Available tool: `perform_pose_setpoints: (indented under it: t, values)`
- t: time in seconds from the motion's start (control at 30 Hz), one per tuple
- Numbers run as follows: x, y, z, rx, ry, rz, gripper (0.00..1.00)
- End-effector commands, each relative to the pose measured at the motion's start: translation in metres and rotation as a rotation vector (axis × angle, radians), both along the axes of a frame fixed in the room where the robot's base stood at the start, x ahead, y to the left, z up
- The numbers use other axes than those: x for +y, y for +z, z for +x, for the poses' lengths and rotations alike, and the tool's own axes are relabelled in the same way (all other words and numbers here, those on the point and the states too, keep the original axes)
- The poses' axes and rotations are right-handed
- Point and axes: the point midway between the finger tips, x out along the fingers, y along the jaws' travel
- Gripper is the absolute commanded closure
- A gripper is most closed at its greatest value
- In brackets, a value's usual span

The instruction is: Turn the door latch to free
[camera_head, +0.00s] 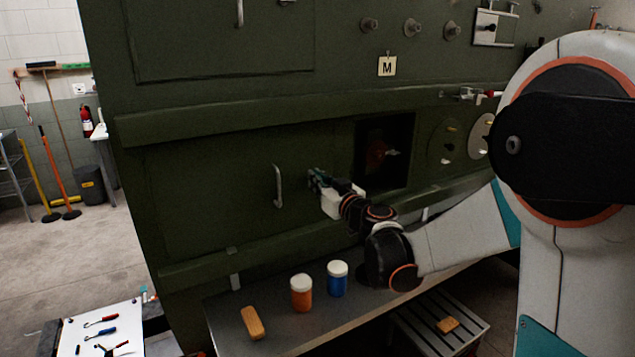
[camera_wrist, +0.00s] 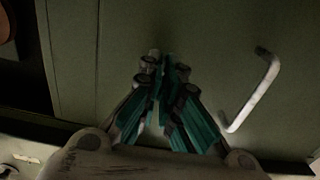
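The door (camera_head: 225,195) is a dark green panel low on the green fuselage wall, and it sits flush. A pale bar handle (camera_head: 278,186) stands on it; the handle also shows in the wrist view (camera_wrist: 252,92), to the right of my gripper. My gripper (camera_head: 314,176) is at the door face, right of the handle and left of a dark square opening. In the wrist view its teal fingers (camera_wrist: 166,68) converge with their tips close together against the panel. The latch is not clearly visible; the fingertips cover that spot. I cannot tell whether they hold it.
The square opening (camera_head: 384,152) has a reddish part inside. Below the door, a grey bench (camera_head: 225,322) carries an orange jar (camera_head: 301,293), a blue jar (camera_head: 337,279) and a tan block (camera_head: 252,323). A white tool board (camera_head: 103,333) is at lower left.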

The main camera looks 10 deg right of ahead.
Motion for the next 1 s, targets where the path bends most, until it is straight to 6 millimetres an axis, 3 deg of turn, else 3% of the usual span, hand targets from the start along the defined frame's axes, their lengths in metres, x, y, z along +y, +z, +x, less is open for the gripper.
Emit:
perform_pose_setpoints:
  t: [0.03, 0.1, 0.57, 1.0]
  values:
    - [0.0, -0.001, 0.0, 0.0, 0.0, -0.002, 0.89]
    - [0.0, 0.0, 0.0, 0.0, 0.0, -0.002, 0.76]
    - [-0.003, 0.0, -0.009, 0.0, -0.001, 0.0, 0.76]
    - [-0.025, 0.0, -0.089, 0.0, -0.002, -0.001, 0.76]
